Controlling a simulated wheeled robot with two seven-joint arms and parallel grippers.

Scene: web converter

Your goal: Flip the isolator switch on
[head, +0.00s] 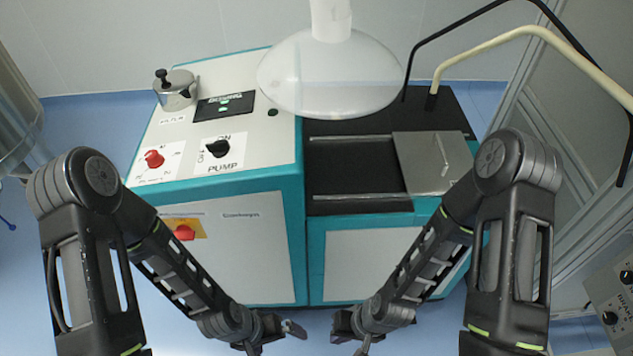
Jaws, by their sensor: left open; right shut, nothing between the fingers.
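A red rotary switch (154,158) sits on a white label with small markings at the left of the machine's sloped top panel. It looks like the isolator switch; its exact setting is too small to read. My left gripper (278,336) is open and empty at the bottom middle of the head view, low in front of the machine and well below and right of the switch. My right gripper (350,336) is shut and empty just right of it. Both are apart from the machine, and their tips are partly cut off or small in the picture.
A black PUMP knob (215,148), a lit display (224,106) and a metal pot (175,89) share the panel. A red button on yellow (184,232) is on the front face. A white hood (330,75) hangs above. A control box (612,290) stands at right.

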